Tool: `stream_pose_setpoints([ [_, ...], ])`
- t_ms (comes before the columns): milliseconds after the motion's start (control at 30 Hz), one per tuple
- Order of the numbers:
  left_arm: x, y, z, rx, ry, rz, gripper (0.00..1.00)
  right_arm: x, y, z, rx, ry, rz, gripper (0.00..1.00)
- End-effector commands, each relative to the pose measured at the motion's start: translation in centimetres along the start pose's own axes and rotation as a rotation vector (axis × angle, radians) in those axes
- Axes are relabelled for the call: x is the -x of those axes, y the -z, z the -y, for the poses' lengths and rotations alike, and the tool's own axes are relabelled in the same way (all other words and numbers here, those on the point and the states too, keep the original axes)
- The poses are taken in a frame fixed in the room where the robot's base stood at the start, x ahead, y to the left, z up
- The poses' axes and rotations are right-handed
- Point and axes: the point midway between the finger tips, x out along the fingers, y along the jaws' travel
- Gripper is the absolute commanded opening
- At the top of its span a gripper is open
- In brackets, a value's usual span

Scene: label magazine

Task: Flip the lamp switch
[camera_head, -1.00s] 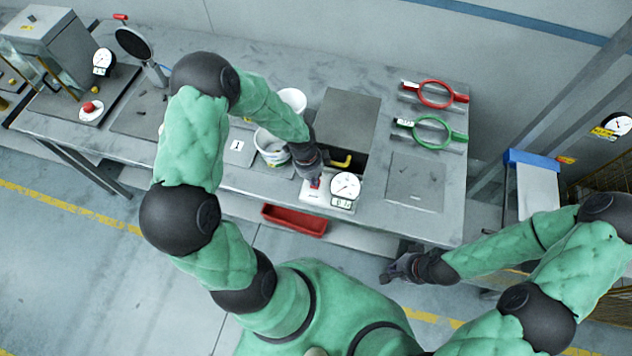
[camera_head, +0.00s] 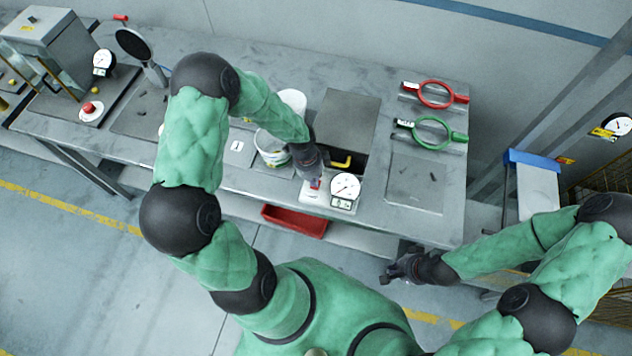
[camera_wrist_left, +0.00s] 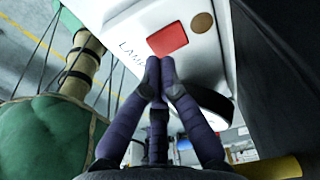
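The lamp switch is a red rocker (camera_wrist_left: 167,39) on a white box (camera_wrist_left: 200,28) lettered "LAM…", the rest of the word hidden by my fingers. In the head view the white box (camera_head: 311,198) with its red switch (camera_head: 315,184) sits near the bench's front edge. My left gripper (camera_wrist_left: 160,72) has its fingertips together and empty, just beside the red rocker in the picture; I cannot tell whether they touch it. In the head view my left gripper (camera_head: 314,174) is directly behind the switch. My right gripper (camera_head: 388,277) hangs in front of the bench, too small to read.
A white dial gauge (camera_head: 344,188) stands right beside the switch box. A white bucket (camera_head: 268,150) is to the left, and a yellow handle (camera_head: 342,162) lies behind. A red bin (camera_head: 295,221) hangs below the bench front. Red (camera_head: 436,94) and green (camera_head: 433,132) rings lie at the right.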

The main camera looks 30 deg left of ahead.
Motion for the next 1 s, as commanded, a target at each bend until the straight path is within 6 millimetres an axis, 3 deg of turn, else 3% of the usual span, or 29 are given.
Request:
stream_pose_setpoints([
  [1000,-0.42,-0.04,-0.07,0.0,-0.002,0.0,0.0,-0.28,0.01,-0.1,0.0,0.0,0.0,0.0],
])
